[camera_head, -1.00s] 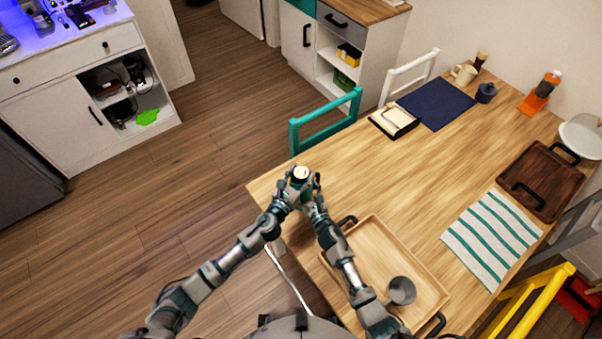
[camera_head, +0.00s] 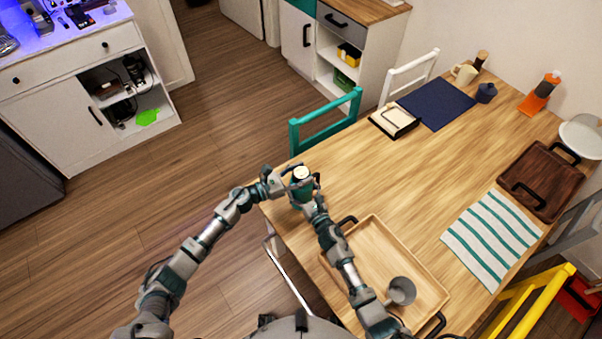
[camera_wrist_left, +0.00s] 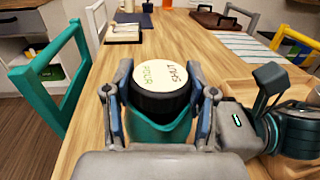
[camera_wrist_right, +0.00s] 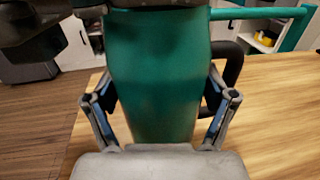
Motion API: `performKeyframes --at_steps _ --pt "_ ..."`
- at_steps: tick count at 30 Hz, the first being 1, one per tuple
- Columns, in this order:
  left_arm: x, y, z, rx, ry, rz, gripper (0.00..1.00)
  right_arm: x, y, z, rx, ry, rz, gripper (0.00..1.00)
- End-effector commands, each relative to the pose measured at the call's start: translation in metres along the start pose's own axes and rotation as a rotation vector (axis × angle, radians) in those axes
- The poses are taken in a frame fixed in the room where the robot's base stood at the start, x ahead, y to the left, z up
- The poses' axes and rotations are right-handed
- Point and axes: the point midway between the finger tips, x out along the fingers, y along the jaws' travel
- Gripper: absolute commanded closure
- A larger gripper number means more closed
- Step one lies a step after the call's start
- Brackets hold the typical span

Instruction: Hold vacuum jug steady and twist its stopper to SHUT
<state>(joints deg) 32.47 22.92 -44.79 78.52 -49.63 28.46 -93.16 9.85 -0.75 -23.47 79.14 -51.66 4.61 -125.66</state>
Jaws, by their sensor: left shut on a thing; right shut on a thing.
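The teal vacuum jug (camera_wrist_right: 155,75) stands upright near the table's left corner, its black handle (camera_wrist_right: 232,65) on the right in the right wrist view. Its round stopper (camera_wrist_left: 160,72) has a black rim and a cream top lettered POUR and SHUT, which shows tilted in the left wrist view. My left gripper (camera_head: 287,179) comes from the left and is shut on the stopper, one finger on each side. My right gripper (camera_wrist_right: 160,108) is shut around the jug's body, below the left gripper. Part of the jug is hidden by the grippers in the head view.
A wooden tray (camera_head: 372,262) with a grey metal cup (camera_head: 401,290) lies close to my right arm. A teal chair (camera_head: 325,124) stands at the table's far left edge. The table middle is clear. A striped cloth (camera_head: 490,238) lies to the right.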

Motion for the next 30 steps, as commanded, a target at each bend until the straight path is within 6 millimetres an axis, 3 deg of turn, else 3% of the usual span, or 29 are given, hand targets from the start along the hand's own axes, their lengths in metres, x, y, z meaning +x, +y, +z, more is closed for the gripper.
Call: performKeyframes --at_steps 16,17,20,30 --pt "-0.0029 0.0053 -0.0006 0.003 0.003 -0.018 0.79 -0.0015 0.0005 -0.0021 -0.001 0.003 0.001 0.86" --pt "-0.0029 0.0053 -0.0006 0.003 0.003 -0.018 0.41 -0.0015 0.0005 -0.0021 -0.001 0.003 0.001 0.86" --pt "-0.0027 0.0049 -0.0006 0.003 0.003 -0.018 0.17 -0.0014 0.0003 -0.0022 0.000 0.003 0.001 0.86" --pt "-0.0030 0.0020 -0.0007 0.001 0.001 -0.025 0.17 -0.0010 0.0002 -0.0023 0.000 0.004 0.000 0.86"
